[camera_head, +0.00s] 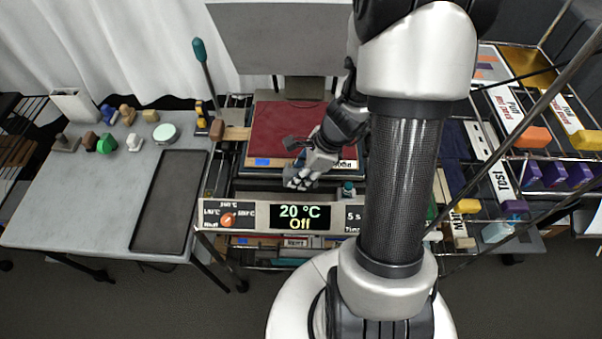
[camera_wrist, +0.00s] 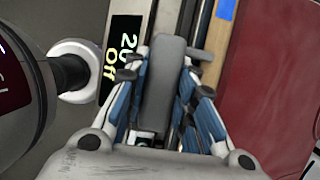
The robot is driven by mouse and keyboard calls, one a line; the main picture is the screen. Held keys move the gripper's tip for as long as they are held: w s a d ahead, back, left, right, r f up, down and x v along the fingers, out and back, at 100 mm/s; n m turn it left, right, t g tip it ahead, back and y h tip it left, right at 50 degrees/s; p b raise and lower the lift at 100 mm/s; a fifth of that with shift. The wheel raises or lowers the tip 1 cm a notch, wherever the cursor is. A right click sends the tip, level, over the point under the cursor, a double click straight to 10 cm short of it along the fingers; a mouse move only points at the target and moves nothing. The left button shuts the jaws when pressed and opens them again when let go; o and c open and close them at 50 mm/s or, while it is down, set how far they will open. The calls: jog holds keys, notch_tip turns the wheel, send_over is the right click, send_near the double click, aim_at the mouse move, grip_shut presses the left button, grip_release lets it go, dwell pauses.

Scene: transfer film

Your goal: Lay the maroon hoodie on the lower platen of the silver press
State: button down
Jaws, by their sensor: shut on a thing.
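The maroon hoodie (camera_head: 287,126) appears as a flat maroon sheet behind the display of the silver press (camera_head: 210,214). Its right part is hidden behind my arm. A maroon surface also shows at the right of the wrist view (camera_wrist: 272,85). The lower platen under it is mostly covered, so I cannot tell how they touch. The grey upper platen (camera_head: 285,38) stands raised behind. My gripper (camera_head: 300,180) is over the front of the press, in front of the maroon sheet. In the wrist view its fingers (camera_wrist: 165,105) are closed around a dark grey bar (camera_wrist: 163,75), not the hoodie.
The display (camera_head: 298,218) reads 20 °C, Off. A teal-handled lever (camera_head: 201,52) rises at the press's left. A grey table (camera_head: 60,200) with a dark tray (camera_head: 170,200) and several small objects stands left. Racks with coloured blocks and labels (camera_head: 500,180) crowd the right.

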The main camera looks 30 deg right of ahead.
jog(key=shift+f+b, duration=0.3)
jog(key=shift+f, duration=0.05)
jog(key=c, duration=1.2)
grip_release()
jog(key=shift+c, duration=0.2)
